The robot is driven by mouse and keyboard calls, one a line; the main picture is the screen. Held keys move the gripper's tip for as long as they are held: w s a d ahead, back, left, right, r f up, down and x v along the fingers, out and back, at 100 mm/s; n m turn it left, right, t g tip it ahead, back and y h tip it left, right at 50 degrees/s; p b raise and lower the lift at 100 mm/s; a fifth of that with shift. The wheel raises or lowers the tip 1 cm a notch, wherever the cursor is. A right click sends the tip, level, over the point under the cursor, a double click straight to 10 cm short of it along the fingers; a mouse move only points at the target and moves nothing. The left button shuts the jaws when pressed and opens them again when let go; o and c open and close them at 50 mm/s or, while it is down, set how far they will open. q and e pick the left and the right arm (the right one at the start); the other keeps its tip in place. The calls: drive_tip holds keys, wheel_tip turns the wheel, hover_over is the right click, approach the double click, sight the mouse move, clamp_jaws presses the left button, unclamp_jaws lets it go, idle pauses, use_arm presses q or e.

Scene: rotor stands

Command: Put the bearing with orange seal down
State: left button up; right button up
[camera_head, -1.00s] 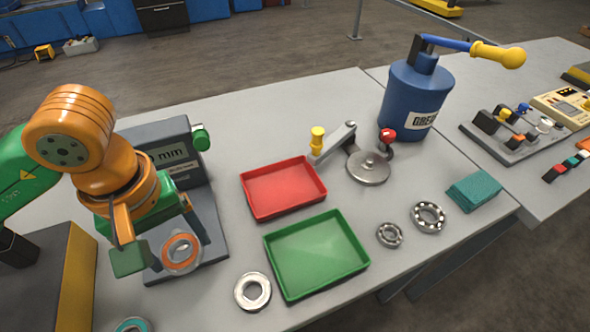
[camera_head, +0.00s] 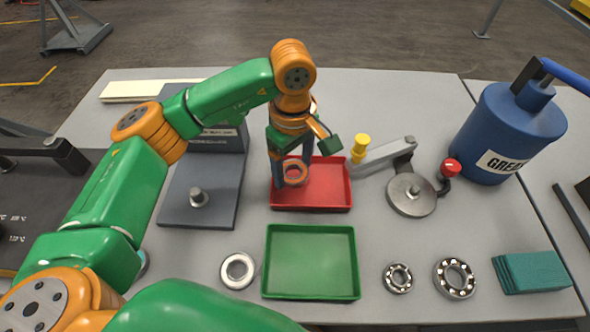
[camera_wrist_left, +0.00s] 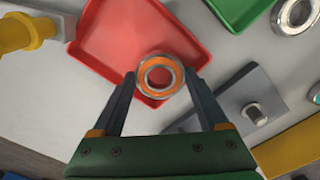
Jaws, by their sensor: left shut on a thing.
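The bearing with orange seal (camera_head: 295,173) is between the fingertips of my left gripper (camera_head: 292,178), which is shut on it. In the left wrist view the bearing (camera_wrist_left: 160,76) shows its orange ring and metal rim, gripped at both sides by the fingers (camera_wrist_left: 159,88). It is over the left part of the red tray (camera_head: 330,205); the red tray (camera_wrist_left: 110,45) lies behind it in the wrist view. I cannot tell whether the bearing touches the tray floor. The red tray shows no other part in it. My right gripper is not in view.
The green tray (camera_head: 310,297) is in front of the red one and empty. A metal ring (camera_head: 238,270) lies left of it, two bearings (camera_head: 398,278) (camera_head: 455,278) right. A grey stand with a peg (camera_head: 198,197) is at left, a lever device (camera_head: 411,194) at right.

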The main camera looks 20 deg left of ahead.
sight(292, 182)
use_arm(q)
wheel_tip(292, 182, down, 3)
drive_tip(key=shift+a+f, duration=0.15)
drive_tip(key=shift+f, duration=0.05)
drive_tip(key=shift+w+f, duration=0.1)
drive_tip(key=shift+f, duration=0.05)
drive_tip(key=shift+s+f+b, duration=0.4)
drive_tip(key=shift+f+b, duration=0.15)
drive_tip(key=shift+b, duration=0.2)
drive_tip(key=o, duration=1.3)
drive_tip(key=shift+r+p, duration=0.3)
drive_tip(key=shift+p, duration=0.05)
drive_tip(key=shift+r+p, duration=0.6)
drive_tip(key=shift+p, duration=0.15)
drive_tip(key=r, duration=0.1)
drive_tip(key=r+b, duration=0.1)
drive_tip(key=r, duration=0.3)
drive_tip(key=shift+w+r+b, duration=0.1)
drive_tip(key=shift+w+b, duration=0.2)
drive_tip(key=shift+w, duration=0.1)
wheel_tip(292, 182, up, 6)
drive_tip(key=shift+s+r+p, duration=0.1)
drive_tip(key=shift+r+p, duration=0.15)
drive_tip(key=shift+p, duration=0.1)
